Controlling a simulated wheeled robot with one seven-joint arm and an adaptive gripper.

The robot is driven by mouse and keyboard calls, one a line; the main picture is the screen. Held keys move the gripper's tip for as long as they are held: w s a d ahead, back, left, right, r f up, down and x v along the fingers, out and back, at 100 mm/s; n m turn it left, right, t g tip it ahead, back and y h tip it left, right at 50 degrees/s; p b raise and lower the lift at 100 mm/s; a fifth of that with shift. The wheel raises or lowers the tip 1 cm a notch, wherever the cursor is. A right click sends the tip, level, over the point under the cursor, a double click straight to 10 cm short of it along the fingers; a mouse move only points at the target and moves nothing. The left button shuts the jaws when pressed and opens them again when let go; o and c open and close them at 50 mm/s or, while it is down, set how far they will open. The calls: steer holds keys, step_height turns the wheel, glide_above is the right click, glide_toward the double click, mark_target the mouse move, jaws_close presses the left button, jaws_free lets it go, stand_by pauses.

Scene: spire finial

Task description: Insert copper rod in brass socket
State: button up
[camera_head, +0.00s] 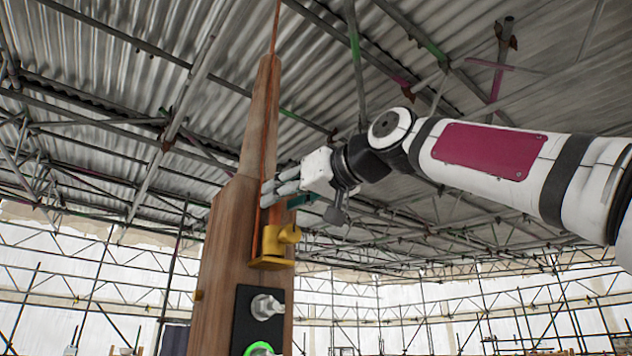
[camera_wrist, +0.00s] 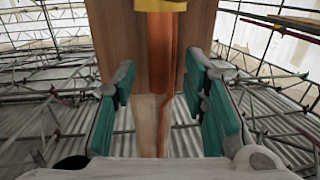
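A copper rod (camera_head: 274,35) runs upright along the face of a tapering wooden spire (camera_head: 225,240). Its lower part is partly behind my fingers in the head view. In the wrist view the copper (camera_wrist: 162,65) is broad near the yellow part and thin further down. The yellow brass socket (camera_head: 274,243), with a side knob, sits on the spire just below my gripper; its edge shows at the top of the wrist view (camera_wrist: 160,5). Copper reaches the socket's edge; how deep it sits is hidden. My gripper (camera_head: 272,193) is open, its teal pads (camera_wrist: 168,95) on either side of the copper with gaps.
Below the socket, a black panel (camera_head: 243,318) carries a grey knob (camera_head: 265,306) and a green-ringed button (camera_head: 259,349). Scaffold poles and a corrugated roof lie behind. The space right of the spire, below my arm, looks clear.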

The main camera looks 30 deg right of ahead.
steer(key=v, duration=0.9)
steer(key=shift+s, duration=0.15)
steer(key=shift+d, duration=0.1)
steer(key=s+a+f+m+g+h, duration=0.1)
steer(key=a+f+g+h, duration=0.15)
steer(key=f, duration=1.15)
steer(key=s+a+f+g+h, duration=0.1)
steer(key=f+g, duration=0.3)
steer(key=f, duration=1.1)
steer(key=s+f+m+g, duration=0.1)
steer(key=s+f, duration=0.2)
steer(key=f, duration=0.6)
steer(key=s+f+m+g+h, duration=0.1)
steer(key=s+f, duration=0.3)
steer(key=f, duration=0.4)
steer(key=s+d+f+g+h, duration=0.1)
steer(key=s+f+g, duration=0.2)
steer(key=f, duration=0.6)
steer(key=shift+s+f+m, duration=0.35)
steer(key=shift+s+m, duration=0.05)
steer(key=shift+s, duration=0.15)
steer(key=shift+o, duration=0.2)
steer(key=shift+d, duration=0.1)
